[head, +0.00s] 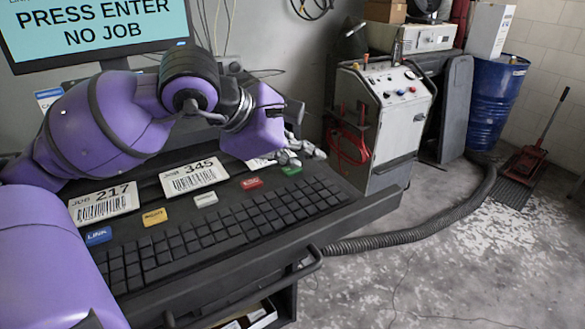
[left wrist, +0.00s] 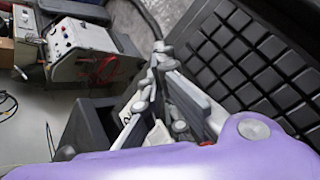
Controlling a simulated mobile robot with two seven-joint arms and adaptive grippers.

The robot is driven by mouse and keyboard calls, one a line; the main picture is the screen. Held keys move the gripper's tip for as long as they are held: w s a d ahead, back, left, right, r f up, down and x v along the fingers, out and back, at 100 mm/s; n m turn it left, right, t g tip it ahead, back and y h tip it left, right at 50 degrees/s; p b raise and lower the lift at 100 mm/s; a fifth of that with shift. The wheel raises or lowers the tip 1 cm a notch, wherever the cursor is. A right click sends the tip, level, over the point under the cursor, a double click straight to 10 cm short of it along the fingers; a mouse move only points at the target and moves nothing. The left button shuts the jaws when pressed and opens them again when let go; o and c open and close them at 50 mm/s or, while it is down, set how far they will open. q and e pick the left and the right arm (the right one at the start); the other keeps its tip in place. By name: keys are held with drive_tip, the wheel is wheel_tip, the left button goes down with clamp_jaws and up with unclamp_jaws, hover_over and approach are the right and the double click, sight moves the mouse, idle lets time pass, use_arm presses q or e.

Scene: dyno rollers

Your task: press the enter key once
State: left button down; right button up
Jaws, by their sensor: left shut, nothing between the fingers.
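A dark keyboard (head: 215,228) lies on the console shelf, with a row of coloured keys behind it. The green key (head: 291,170) is at the right end of the row; its label is too small to read. The red key (head: 251,183) is left of it and shows partly in the left wrist view (left wrist: 207,143). My left gripper (head: 312,150) is shut and empty, just behind and above the green key. Its fingertips meet in the left wrist view (left wrist: 158,62), beside the keyboard. The screen (head: 95,25) reads "PRESS ENTER NO JOB". My right gripper is not in view.
A white key (head: 205,200), a yellow key (head: 154,217) and a blue LINK key (head: 98,236) continue the row leftward. Cards JOB 217 (head: 103,204) and JOB 345 (head: 193,176) lie behind. A grey machine (head: 395,125) stands right of the console; a hose (head: 430,228) crosses the floor.

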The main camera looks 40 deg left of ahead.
use_arm(q)
drive_tip(key=shift+f, duration=0.15)
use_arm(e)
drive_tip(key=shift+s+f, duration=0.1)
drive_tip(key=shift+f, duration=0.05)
use_arm(q)
drive_tip(key=shift+r, duration=0.8)
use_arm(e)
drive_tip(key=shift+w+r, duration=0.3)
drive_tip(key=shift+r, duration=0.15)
use_arm(q)
wheel_tip(320, 180, up, 5)
drive_tip(key=p, duration=0.2)
drive_tip(key=shift+p, duration=0.3)
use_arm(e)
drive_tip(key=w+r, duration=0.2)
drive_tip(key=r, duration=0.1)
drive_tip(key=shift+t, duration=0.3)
